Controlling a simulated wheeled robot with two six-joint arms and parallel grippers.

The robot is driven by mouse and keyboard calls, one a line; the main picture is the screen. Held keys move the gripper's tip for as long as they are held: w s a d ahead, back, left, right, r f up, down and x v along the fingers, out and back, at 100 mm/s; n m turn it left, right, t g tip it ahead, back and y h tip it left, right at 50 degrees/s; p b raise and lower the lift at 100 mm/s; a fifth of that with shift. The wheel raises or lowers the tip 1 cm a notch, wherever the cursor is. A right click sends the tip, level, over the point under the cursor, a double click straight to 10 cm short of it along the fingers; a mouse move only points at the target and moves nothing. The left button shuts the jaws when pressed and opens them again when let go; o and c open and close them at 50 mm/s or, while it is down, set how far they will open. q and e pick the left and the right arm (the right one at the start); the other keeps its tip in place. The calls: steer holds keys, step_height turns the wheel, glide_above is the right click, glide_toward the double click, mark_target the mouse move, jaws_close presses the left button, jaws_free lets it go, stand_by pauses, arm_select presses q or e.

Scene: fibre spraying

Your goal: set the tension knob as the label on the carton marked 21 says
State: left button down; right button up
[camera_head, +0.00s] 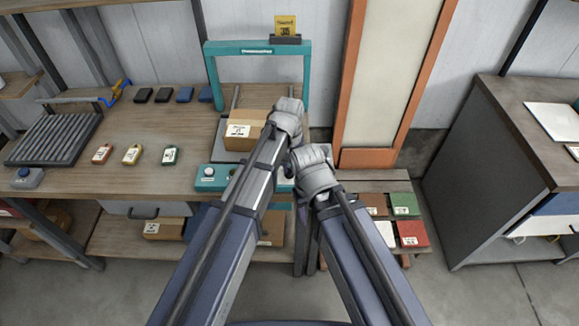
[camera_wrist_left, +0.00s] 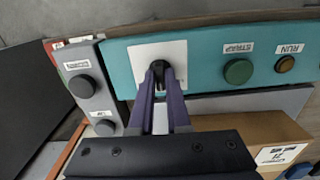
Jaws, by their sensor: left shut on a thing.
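In the left wrist view the tension knob (camera_wrist_left: 157,66) is a dark knob on a white plate set in a teal panel (camera_wrist_left: 210,72). My left gripper (camera_wrist_left: 160,82) is shut on it, its purple fingers on both sides. In the head view my left gripper (camera_head: 290,166) is largely hidden behind my wrists at the panel's right end. The carton (camera_head: 236,140) sits on the machine bed behind the panel; its white label (camera_head: 238,130) is too small to read. The carton also shows in the wrist view (camera_wrist_left: 240,126). My right wrist shows just right of the left; its fingers are hidden.
A grey box with dark knobs (camera_wrist_left: 81,87) stands close by. A teal arch (camera_head: 211,75) with a yellow card (camera_head: 285,25) spans the bed. Small coloured tags lie left.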

mark_target(289, 170)
stand_by(0.5)
arm_select(q)
steer(key=c, duration=0.9)
jaws_free()
steer(key=shift+r, duration=0.15)
step_height(289, 170, up, 8)
steer(key=p, duration=0.8)
steer(key=shift+f, duration=0.2)
steer(key=s+a+m, duration=0.1)
steer(key=s+a, duration=0.1)
steer(key=s, duration=0.3)
steer(key=s+a+m+y, duration=0.1)
steer(key=s+a, duration=0.1)
steer(key=s, duration=0.4)
steer(key=s+a+m, duration=0.1)
steer(key=s, duration=0.5)
steer(key=shift+a+m, duration=0.3)
steer(key=shift+a, duration=0.1)
